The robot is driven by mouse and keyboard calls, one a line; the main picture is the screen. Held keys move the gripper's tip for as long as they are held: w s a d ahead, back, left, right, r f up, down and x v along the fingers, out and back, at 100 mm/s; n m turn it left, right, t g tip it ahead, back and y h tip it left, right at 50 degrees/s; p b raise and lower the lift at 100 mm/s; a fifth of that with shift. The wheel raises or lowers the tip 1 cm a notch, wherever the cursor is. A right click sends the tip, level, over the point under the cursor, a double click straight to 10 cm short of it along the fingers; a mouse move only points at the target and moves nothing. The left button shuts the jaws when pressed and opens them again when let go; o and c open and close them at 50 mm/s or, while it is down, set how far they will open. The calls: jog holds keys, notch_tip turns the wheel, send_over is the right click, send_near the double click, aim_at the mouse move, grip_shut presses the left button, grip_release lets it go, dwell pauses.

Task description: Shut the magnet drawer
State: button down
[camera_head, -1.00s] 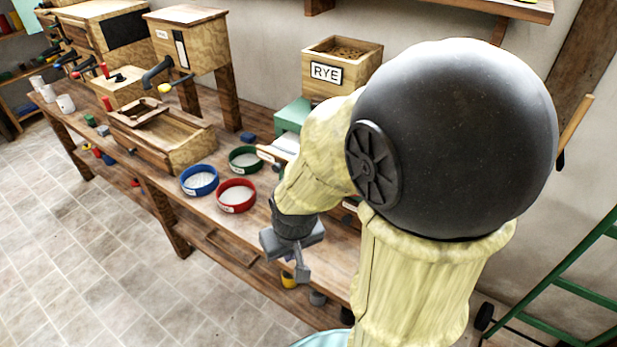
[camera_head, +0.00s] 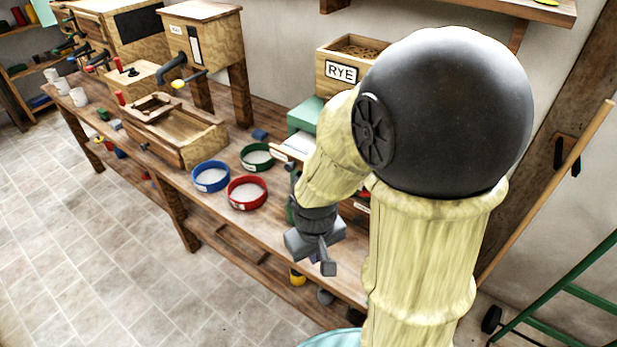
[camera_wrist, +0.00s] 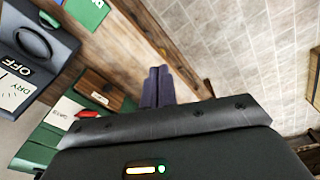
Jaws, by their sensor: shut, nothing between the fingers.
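My gripper (camera_head: 328,266) is shut and empty, pointing down by the front edge of the bench. In the wrist view its two dark fingers (camera_wrist: 158,86) are together, over the bench edge. A green machine (camera_head: 304,117) stands behind my arm, with a pale labelled part (camera_head: 288,149) sticking out towards the front.
A grey box marked OFF (camera_wrist: 38,45) lies left in the wrist view. Blue (camera_head: 211,177), red (camera_head: 247,193) and green (camera_head: 257,157) sieves stand on the bench left of my arm. A RYE bin (camera_head: 342,72) stands behind. The tiled floor in front is clear.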

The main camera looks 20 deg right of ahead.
jog(key=w+d+f+n+g+h+p, duration=0.25)
jog(key=n+h+p, duration=0.25)
jog(key=n+h, duration=0.6)
jog(key=w+a+r+n+t+h+p, duration=0.2)
jog(key=w+a+n+t+h, duration=0.1)
jog(key=w+a+n+t, duration=0.5)
jog(key=w+n+t, duration=0.3)
jog(key=n+t, duration=0.1)
jog(key=shift+w+r+p, duration=0.15)
jog(key=shift+w+p, duration=0.05)
jog(key=shift+p, duration=0.2)
jog(key=p+x, duration=0.5)
jog(key=x, duration=0.9)
jog(key=shift+p, duration=0.4)
